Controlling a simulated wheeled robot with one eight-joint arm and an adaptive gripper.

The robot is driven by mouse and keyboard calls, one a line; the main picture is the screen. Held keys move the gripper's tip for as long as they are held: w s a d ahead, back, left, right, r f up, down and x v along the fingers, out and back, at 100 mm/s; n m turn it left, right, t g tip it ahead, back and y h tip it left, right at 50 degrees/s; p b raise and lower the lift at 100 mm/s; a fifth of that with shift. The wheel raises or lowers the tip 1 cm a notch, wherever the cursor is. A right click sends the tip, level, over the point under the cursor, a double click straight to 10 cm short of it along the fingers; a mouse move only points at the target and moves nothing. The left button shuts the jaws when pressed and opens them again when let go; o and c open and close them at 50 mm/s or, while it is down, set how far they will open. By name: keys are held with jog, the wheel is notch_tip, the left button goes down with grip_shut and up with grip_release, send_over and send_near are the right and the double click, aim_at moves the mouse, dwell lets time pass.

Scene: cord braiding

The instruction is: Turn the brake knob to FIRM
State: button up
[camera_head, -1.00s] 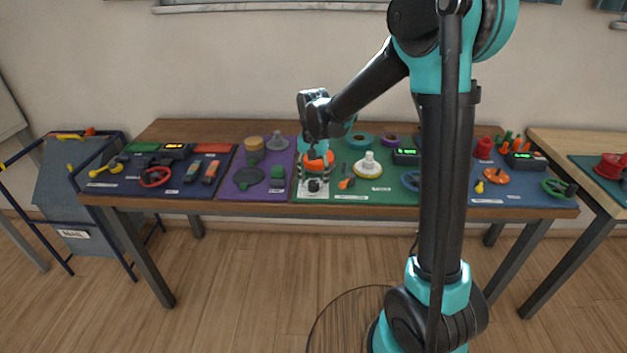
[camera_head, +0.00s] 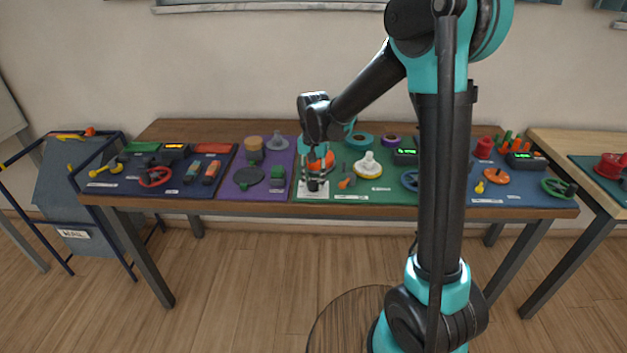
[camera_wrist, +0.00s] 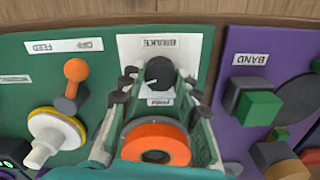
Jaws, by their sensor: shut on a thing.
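The brake knob (camera_wrist: 160,72) is a dark round knob on a white plate (camera_wrist: 195,45) with a BRAKE label, upside down in the wrist view. A second small label (camera_wrist: 160,101) lies on the plate beside the knob, hard to read but seemingly FIRM. In the head view the knob (camera_head: 313,185) is at the table's front edge. My gripper (camera_wrist: 159,80) points down, its fingers on both sides of the knob, shut on it. The fingers partly cover the plate. I cannot tell clearly which way the knob points.
An orange ring (camera_wrist: 155,146) sits between and behind my fingers. On the green mat stand an orange-tipped lever (camera_wrist: 76,72) by the FEED label and a white-yellow wheel (camera_wrist: 55,135). A green block (camera_wrist: 256,108) stands on the purple mat by the BAND label.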

aim_at(314, 183)
jog(key=shift+n, duration=0.3)
jog(key=n, duration=1.3)
dwell(0.4)
jog(key=o, duration=1.2)
jog(key=shift+c, duration=0.2)
jog(key=shift+r, duration=0.1)
notch_tip(314, 183, up, 12)
